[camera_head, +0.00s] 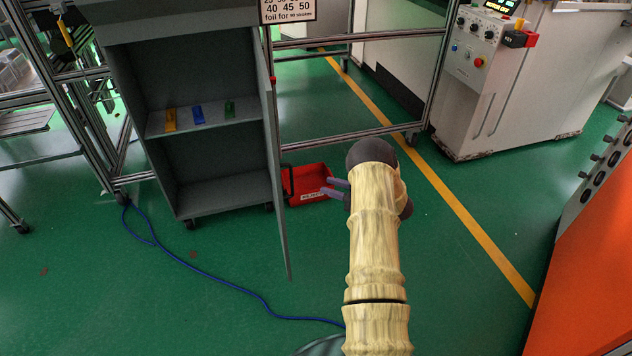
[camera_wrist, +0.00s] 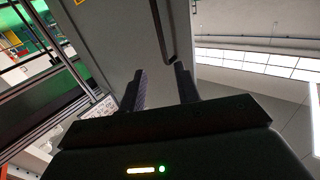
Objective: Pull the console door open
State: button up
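The grey console (camera_head: 183,50) stands at the upper left in the head view. Its door (camera_head: 276,150) is swung out and seen nearly edge-on, with the shelves inside showing. The dark bar handle (camera_head: 289,182) is on the door's outer side. My gripper (camera_head: 326,187) is to the right of the door, its fingers pointing at it. In the wrist view, my gripper (camera_wrist: 160,78) has its two fingers spread with nothing between them. The grey door face (camera_wrist: 115,40) lies ahead, and the handle (camera_wrist: 162,30) runs down close to the right fingertip. Contact cannot be told.
A red bin (camera_head: 308,178) lies on the floor behind my gripper. Yellow, blue and green items (camera_head: 198,114) sit on the console's shelf. A blue cable (camera_head: 215,279) crosses the floor. An orange machine (camera_head: 590,280) stands at the right. The green floor left of my arm is mostly clear.

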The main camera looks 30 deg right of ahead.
jog(key=shift+v, duration=1.8)
jog(key=shift+d, duration=0.1)
jog(key=shift+w, duration=0.1)
jog(key=w+a+r+m+t+h, duration=0.1)
jog(key=w+a+r+m+h, duration=0.15)
jog(key=w+r+h, duration=0.5)
jog(key=s+a+r+m+g+h, duration=0.1)
jog(key=a+r+m+g+h, duration=0.1)
jog(key=a+r+m+h, duration=0.2)
jog(key=s+a+m+g, duration=0.1)
jog(key=s+a+g, duration=0.2)
jog(key=s+a, duration=0.45)
jog(key=s+a+r+g, duration=0.1)
jog(key=s+a+g, duration=0.35)
jog(key=s, duration=0.65)
jog(key=s+a+m+g, duration=0.1)
jog(key=s+a+g, duration=0.2)
jog(key=s+a, duration=0.45)
jog(key=w+d+p+v, duration=0.1)
jog(key=w+p+v, duration=0.1)
jog(key=p+v, duration=2)
jog(key=shift+r, duration=0.45)
